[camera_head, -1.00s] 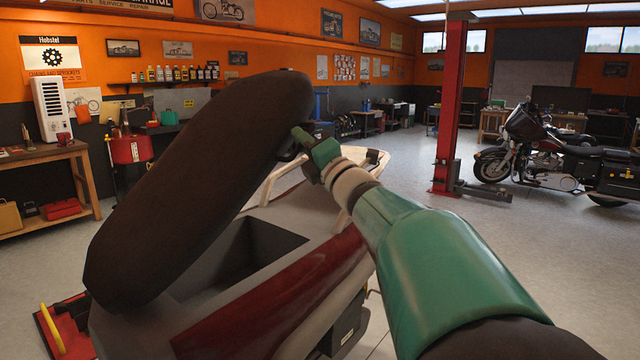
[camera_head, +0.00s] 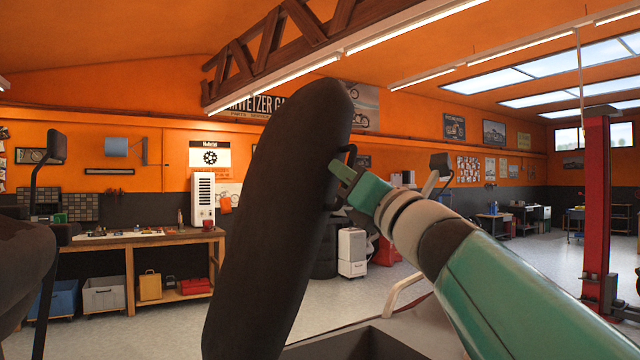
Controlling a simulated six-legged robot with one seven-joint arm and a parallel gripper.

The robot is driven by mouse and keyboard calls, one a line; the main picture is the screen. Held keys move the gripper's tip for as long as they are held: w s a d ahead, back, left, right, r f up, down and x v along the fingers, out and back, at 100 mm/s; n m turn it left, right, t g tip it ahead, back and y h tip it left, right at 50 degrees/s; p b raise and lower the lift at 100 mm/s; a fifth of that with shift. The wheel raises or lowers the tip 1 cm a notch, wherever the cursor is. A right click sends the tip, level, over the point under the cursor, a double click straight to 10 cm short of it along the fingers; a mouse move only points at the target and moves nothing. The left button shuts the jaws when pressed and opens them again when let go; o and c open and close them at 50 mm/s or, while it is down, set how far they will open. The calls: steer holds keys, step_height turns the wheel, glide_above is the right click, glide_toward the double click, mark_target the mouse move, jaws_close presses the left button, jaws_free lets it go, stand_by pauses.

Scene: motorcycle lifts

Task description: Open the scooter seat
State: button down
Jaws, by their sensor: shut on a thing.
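The scooter seat (camera_head: 280,215) is a long dark brown cushion, raised and standing nearly upright in the middle of the view. The scooter body (camera_head: 415,332) shows at the bottom, with part of the dark storage opening (camera_head: 350,343) below the seat. My gripper (camera_head: 343,172) is at the right edge of the seat, near its upper part. The fingertips are partly hidden by the handle and the green gripper body.
A red lift post (camera_head: 597,200) stands at the right. A workbench (camera_head: 135,240) with bins stands at the left back, with a dark vehicle part and mirror (camera_head: 57,147) nearer at the left edge. Floor between bench and seat is clear.

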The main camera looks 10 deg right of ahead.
stand_by(0.3)
steer(key=c, duration=1.5)
jaws_free()
steer(key=v, duration=1.3)
steer(key=shift+s+f, duration=0.2)
steer(key=shift+s, duration=0.1)
steer(key=shift+d, duration=0.15)
